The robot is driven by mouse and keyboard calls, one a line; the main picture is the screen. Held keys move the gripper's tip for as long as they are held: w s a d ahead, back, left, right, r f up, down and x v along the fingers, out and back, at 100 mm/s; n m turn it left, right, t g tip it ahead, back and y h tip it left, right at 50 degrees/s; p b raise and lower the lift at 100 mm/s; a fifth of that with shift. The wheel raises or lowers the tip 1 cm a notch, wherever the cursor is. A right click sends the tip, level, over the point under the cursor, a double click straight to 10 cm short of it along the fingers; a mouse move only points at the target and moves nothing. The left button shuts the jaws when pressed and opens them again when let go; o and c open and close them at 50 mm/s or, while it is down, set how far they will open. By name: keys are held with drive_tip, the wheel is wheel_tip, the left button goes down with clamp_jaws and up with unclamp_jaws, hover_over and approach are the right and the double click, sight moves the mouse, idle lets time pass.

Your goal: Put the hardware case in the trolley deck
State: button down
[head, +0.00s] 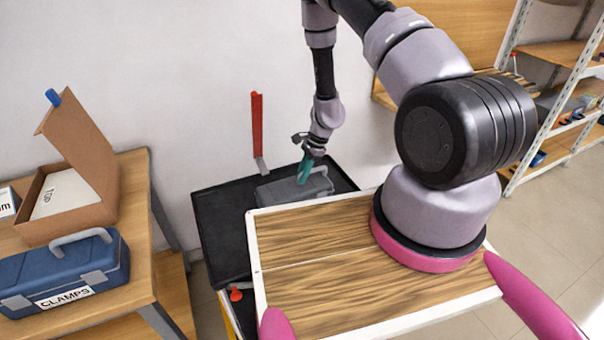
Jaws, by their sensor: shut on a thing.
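A grey case (278,193) with a raised handle is over the far right part of the black trolley deck (222,240). I take it for the hardware case; no label on it is readable. My gripper (304,173) points down at the case from above, its teal fingers at the handle side, shut on it. The fingers hide part of the case, and the wooden top of my base hides its near side. I cannot tell whether the case rests on the deck or hangs just above it.
A blue case labelled CLAMPS (68,272) and an open cardboard box (75,195) stand on a wooden table (135,215) at left. A red handle (257,125) rises behind the trolley. The deck's left part is bare. Shelves (560,140) stand at right.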

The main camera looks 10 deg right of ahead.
drive_tip(key=c, duration=0.8)
unclamp_jaws()
drive_tip(key=v, duration=1.2)
drive_tip(key=s+a+r+n+t, duration=0.1)
drive_tip(key=s+r+n+t, duration=0.15)
drive_tip(key=r, duration=1.25)
drive_tip(key=s+a+r+n+t, duration=0.1)
drive_tip(key=s+r+n, duration=0.15)
drive_tip(key=r, duration=1.25)
drive_tip(key=s+d+r+n+t+h, duration=0.2)
drive_tip(key=s+r+n, duration=0.4)
drive_tip(key=s+r, duration=1)
drive_tip(key=shift+s+d+t+h, duration=0.3)
drive_tip(key=shift+s+d+t, duration=0.25)
drive_tip(key=shift+t, duration=0.7)
